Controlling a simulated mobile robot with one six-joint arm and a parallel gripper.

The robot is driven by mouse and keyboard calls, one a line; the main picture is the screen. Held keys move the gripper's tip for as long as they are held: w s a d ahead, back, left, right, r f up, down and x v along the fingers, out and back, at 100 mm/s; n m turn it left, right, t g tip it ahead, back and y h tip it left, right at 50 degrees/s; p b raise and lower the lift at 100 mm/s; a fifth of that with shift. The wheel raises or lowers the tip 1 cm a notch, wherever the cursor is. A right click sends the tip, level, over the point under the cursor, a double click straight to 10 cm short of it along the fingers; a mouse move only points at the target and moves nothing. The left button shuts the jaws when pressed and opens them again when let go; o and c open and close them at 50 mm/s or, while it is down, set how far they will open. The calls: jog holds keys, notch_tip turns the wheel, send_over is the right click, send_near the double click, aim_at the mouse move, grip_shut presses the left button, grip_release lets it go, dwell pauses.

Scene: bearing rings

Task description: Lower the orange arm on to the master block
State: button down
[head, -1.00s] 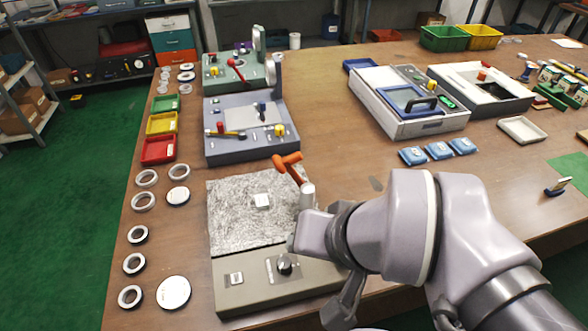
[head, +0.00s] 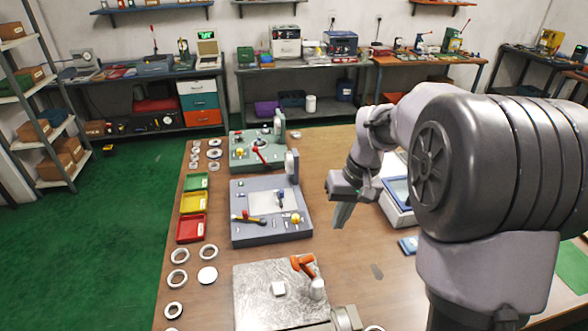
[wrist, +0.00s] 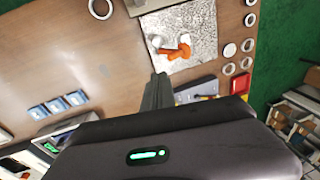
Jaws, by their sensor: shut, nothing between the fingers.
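The orange arm (head: 303,265) is hinged at a pale round post (head: 317,289) on the grey mottled plate. It slants up and away to the left, with its end apart from the small white master block (head: 279,288). The block lies flat on the plate, left of the post. In the wrist view the orange arm (wrist: 177,51) and the block (wrist: 185,38) appear near each other. My gripper (head: 340,215) is shut and empty, raised beyond the plate and to the right of the blue-grey station. Its fingers also show in the wrist view (wrist: 158,90).
The blue-grey station (head: 270,230) and green station (head: 250,152) stand behind the plate. Red (head: 191,229), yellow and green trays and several rings line the left. A white-and-blue case stands right, partly behind my arm.

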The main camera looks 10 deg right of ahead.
jog(key=shift+w+d+f+n+g+p, duration=0.35)
jog(key=shift+w+d+f+p, duration=0.4)
jog(key=shift+w+d, duration=0.35)
jog(key=a+f+b, duration=0.3)
jog(key=a+f, duration=0.2)
jog(key=f, duration=0.6)
jog(key=shift+a+f+b, duration=0.25)
jog(key=shift+b, duration=0.15)
jog(key=shift+a, duration=0.2)
